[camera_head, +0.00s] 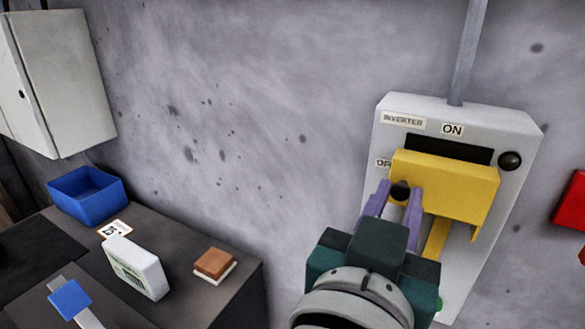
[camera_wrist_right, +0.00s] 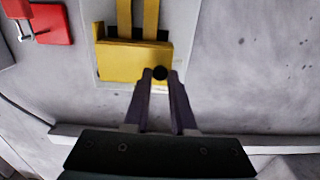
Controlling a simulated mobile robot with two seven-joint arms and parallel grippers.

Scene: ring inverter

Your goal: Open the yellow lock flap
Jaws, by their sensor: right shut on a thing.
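The yellow lock flap (camera_head: 455,187) is on the front of the grey inverter box (camera_head: 480,117) on the wall. It stands out from the box, with a dark slot visible above it. A black knob (camera_head: 400,191) sits at the flap's left end. My right gripper (camera_head: 400,192) is shut on the black knob, one purple finger on each side. The right wrist view shows the flap (camera_wrist_right: 133,62) and the knob (camera_wrist_right: 160,73) between the fingertips. My left gripper is not in view.
A dark table (camera_head: 215,297) at lower left holds a blue bin (camera_head: 88,195), a white box (camera_head: 135,268) and a brown block (camera_head: 213,263). A grey cabinet (camera_head: 65,80) hangs at upper left. A red object (camera_head: 572,205) is right of the inverter.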

